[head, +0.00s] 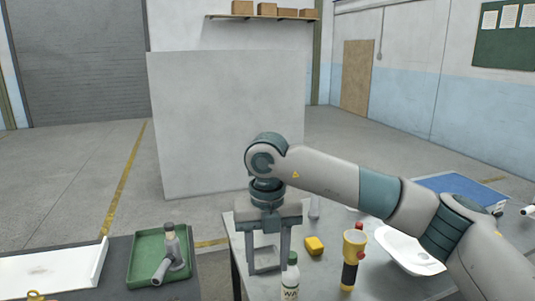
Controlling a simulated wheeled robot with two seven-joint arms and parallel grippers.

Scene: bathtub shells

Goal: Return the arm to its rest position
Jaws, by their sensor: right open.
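My right arm comes in from the right and bends down over the grey table (385,285). My right gripper (266,262) points down near the table's left end. It is open, and I see nothing held between its fingers. My left gripper is not in view.
A yellow block (314,246), a yellow-and-black flashlight (352,258) and a white shell-like basin (408,251) are on the grey table. A blue tray (458,190) lies farther back. A green tray (145,246) holds grey items on the left table, beside a white panel (50,273).

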